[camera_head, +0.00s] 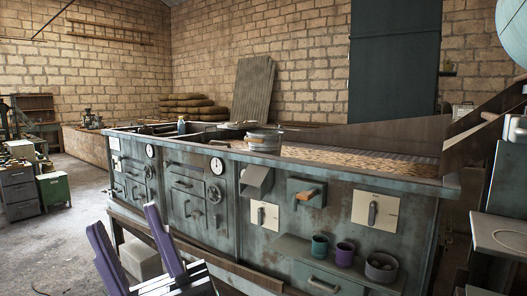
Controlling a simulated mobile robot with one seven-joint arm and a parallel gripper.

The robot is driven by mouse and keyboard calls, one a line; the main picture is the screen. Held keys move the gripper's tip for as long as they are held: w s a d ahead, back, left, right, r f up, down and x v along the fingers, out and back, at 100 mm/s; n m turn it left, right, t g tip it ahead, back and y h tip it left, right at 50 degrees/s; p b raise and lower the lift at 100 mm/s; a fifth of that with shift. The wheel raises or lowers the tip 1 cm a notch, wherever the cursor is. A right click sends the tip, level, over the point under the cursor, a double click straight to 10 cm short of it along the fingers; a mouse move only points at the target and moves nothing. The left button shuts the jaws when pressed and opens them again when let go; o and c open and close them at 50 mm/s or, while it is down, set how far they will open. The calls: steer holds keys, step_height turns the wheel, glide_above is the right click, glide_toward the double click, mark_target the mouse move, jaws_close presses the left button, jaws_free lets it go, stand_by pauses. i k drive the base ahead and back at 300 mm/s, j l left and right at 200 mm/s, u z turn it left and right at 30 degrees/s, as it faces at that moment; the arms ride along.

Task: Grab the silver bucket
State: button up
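A silver bucket (264,142) stands upright on top of the long grey-green machine bench (225,160), near its front edge and the middle of the view. My gripper (125,218) shows at the lower left with two purple fingers pointing up. The fingers are well apart with nothing between them. My gripper is in front of the bench, lower and to the left of the bucket, and not touching it.
Dials, levers and handles stick out from the bench front. A low shelf (310,258) holds a teal cup (320,247), a purple cup (344,254) and a grey bowl (380,267). Small cabinets (20,188) stand at the left. The floor (75,240) at left is mostly clear.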

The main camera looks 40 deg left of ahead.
mark_target(271, 147)
steer(key=i+j+u, duration=0.1)
steer(key=u, duration=0.25)
steer(key=i+j+u, duration=0.1)
steer(key=u, duration=0.25)
steer(key=i+u, duration=0.15)
steer(key=u, duration=0.2)
steer(key=i+j+u, duration=0.1)
steer(key=i+u, duration=0.15)
steer(key=i, duration=0.35)
steer(key=i+u, duration=0.3)
steer(key=i, duration=0.25)
